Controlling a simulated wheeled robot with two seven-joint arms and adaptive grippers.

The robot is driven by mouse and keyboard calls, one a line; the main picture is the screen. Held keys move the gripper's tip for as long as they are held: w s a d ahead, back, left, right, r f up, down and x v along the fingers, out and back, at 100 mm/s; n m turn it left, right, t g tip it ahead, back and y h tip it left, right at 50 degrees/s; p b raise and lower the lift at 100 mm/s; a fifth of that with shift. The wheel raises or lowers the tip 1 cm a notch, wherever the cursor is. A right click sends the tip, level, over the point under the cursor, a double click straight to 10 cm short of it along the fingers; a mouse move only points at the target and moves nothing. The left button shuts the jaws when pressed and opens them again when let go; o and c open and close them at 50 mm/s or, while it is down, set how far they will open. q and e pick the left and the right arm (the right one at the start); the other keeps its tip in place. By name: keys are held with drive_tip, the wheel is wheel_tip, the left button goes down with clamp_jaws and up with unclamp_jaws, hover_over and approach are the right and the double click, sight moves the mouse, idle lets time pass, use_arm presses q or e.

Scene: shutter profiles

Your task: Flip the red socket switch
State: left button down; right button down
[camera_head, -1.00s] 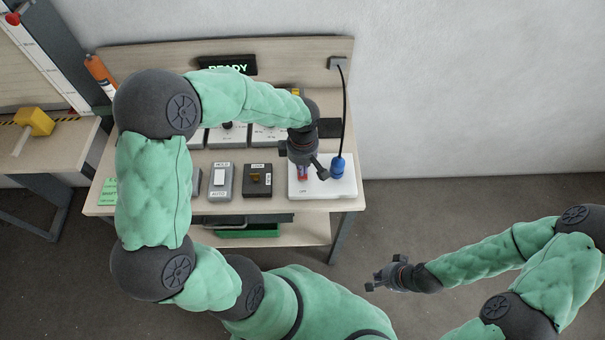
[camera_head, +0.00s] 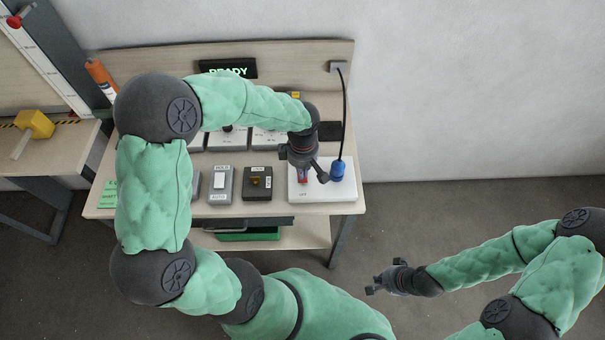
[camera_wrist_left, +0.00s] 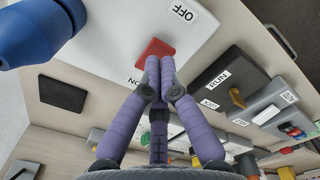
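The red switch (camera_head: 302,181) sits on the white socket plate (camera_head: 335,190) at the right end of the bench. In the left wrist view the red switch (camera_wrist_left: 153,54) lies between an OFF label and a partly covered ON label. My left gripper (camera_head: 308,177) is over the switch. Its purple fingers (camera_wrist_left: 160,75) are shut with the tips together, and they overlap the ON-side end of the switch. They look very close to it or touching; nothing shows held between them. My right gripper (camera_head: 370,281) hangs empty over the floor, too small to tell its opening.
A blue plug (camera_head: 337,170) with a black cable stands on the plate just right of the switch. A black box with a RUN label (camera_head: 257,184) and a grey HOLD/AUTO switch box (camera_head: 221,184) are to the left. A READY display (camera_head: 228,69) is behind.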

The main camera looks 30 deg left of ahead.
use_arm(q)
drive_tip(key=shift+f+b, duration=1.15)
drive_tip(key=shift+f, duration=0.05)
idle(1.1)
drive_tip(key=shift+r+p, duration=2.2)
drive_tip(key=shift+r, duration=1.35)
